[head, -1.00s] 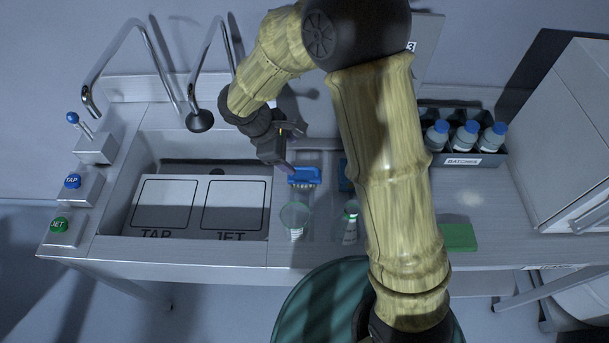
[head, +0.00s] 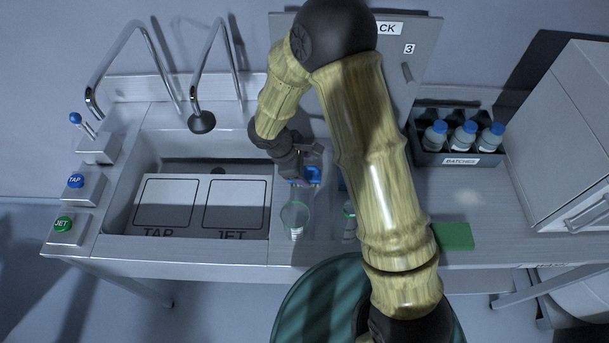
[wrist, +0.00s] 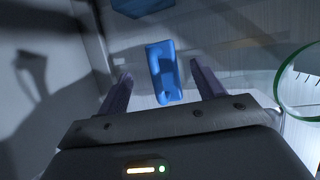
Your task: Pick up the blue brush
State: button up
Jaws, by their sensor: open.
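The blue brush (head: 313,174) lies on the counter just right of the sink, partly hidden by my gripper in the head view. In the wrist view the brush (wrist: 162,72) lies lengthwise between my two fingers, with gaps on both sides. My gripper (head: 305,181) is open and over the brush, pointing down at it. In the wrist view, the fingers of my gripper (wrist: 161,75) stand apart and hold nothing. The remaining height above the brush is hard to tell.
A clear green-rimmed beaker (head: 295,217) stands close in front of the brush; it shows at the wrist view's right edge (wrist: 303,85). Another blue item (wrist: 140,6) lies nearby. A second vessel (head: 349,222), green pad (head: 455,237) and bottle rack (head: 440,158) are rightward.

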aim_at(313, 175)
jog(key=p+x, duration=0.1)
jog(key=x, duration=0.3)
jog(key=shift+s+d+f, duration=0.1)
jog(key=shift+d+f, duration=0.05)
jog(key=shift+d, duration=0.05)
jog(key=shift+c, duration=0.5)
jog(key=c, duration=1)
